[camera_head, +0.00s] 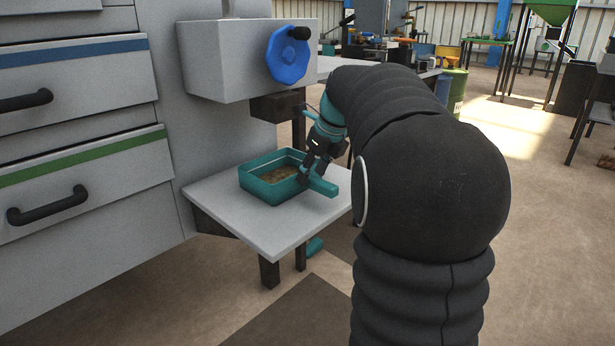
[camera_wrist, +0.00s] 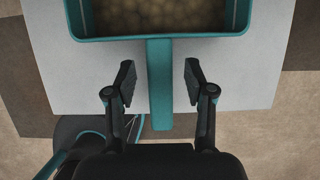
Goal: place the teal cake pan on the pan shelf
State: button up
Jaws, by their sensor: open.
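The teal cake pan (camera_head: 262,189) is a rectangular pan with a brownish filling and a straight handle (camera_head: 322,187). It sits upright on a light grey shelf (camera_head: 240,222) under the press. In the wrist view the pan's near wall (camera_wrist: 205,48) is at the top and its handle (camera_wrist: 160,85) points down the picture. My gripper (camera_head: 309,178) is at the handle in the head view. In the wrist view my gripper (camera_wrist: 159,82) is open, with one finger on each side of the handle and a visible gap on both sides.
The press body (camera_head: 230,60) with a blue handwheel (camera_head: 288,55) and a dark block (camera_head: 277,105) overhangs the back of the shelf. Grey drawers (camera_head: 80,130) with black handles stand at the left. Open floor (camera_head: 520,230) lies to the right.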

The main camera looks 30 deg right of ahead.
jog(key=p+v, duration=0.2)
jog(key=v, duration=0.8)
jog(key=s+a+f+n+h, duration=0.1)
jog(key=s+a+f+n, duration=0.3)
jog(key=s+a+n, duration=0.75)
jog(key=s+a+f+n, duration=0.3)
jog(key=s+f+n, duration=0.2)
jog(key=n, duration=0.5)
jog(key=s+a+f+n+t, duration=0.1)
jog(key=s+a+f+n, duration=0.3)
jog(key=n, duration=0.6)
jog(key=s+f, duration=0.2)
jog(key=s, duration=0.1)
jog(key=shift+a+f+h, duration=0.3)
jog(key=shift+a+f, duration=0.05)
jog(key=shift+s+n, duration=0.15)
jog(key=shift+n, duration=0.1)
